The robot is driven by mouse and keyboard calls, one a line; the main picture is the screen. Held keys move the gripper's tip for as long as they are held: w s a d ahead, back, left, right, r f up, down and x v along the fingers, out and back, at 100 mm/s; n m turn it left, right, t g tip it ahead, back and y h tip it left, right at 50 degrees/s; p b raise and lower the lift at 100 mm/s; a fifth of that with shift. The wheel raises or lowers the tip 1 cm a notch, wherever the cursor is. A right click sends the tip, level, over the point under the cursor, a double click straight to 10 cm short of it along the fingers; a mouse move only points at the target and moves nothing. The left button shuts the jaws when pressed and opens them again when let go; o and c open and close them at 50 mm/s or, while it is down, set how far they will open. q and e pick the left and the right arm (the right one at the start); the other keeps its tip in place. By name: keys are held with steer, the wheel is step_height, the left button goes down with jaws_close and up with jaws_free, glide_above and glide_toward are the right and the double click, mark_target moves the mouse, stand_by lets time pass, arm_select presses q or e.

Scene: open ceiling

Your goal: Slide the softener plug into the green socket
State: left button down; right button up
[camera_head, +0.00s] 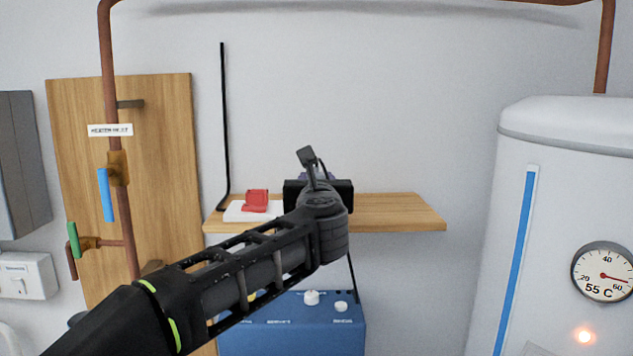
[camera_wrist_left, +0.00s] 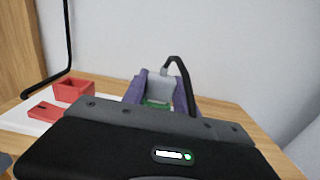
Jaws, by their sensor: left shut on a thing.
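My left gripper (camera_wrist_left: 158,98) is shut on a grey plug (camera_wrist_left: 158,86), which sits between its two purple fingers in the left wrist view. A black cable (camera_wrist_left: 180,66) arches up from the plug and bends down to the right. A small green part (camera_wrist_left: 157,103) shows between the fingers just below the grey body. I cannot tell whether it belongs to the plug or is the green socket behind it. In the head view my left gripper (camera_head: 330,177) is mostly hidden behind its own wrist, above the wooden shelf. My right gripper is not in view.
The wooden shelf (camera_head: 400,212) holds a white plate (camera_head: 234,212) with a red open box (camera_head: 257,199) on it. A black cable (camera_head: 225,120) runs down the wall at left. A blue unit (camera_head: 290,337) is below; a white tank (camera_head: 500,230) stands right.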

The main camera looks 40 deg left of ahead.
arm_select(q)
steer(key=c, duration=0.9)
jaws_free()
steer(key=shift+s+d, duration=0.1)
steer(key=b+v, duration=0.1)
steer(key=v, duration=0.6)
steer(key=shift+s+d+b, duration=0.2)
steer(key=shift+b, duration=0.2)
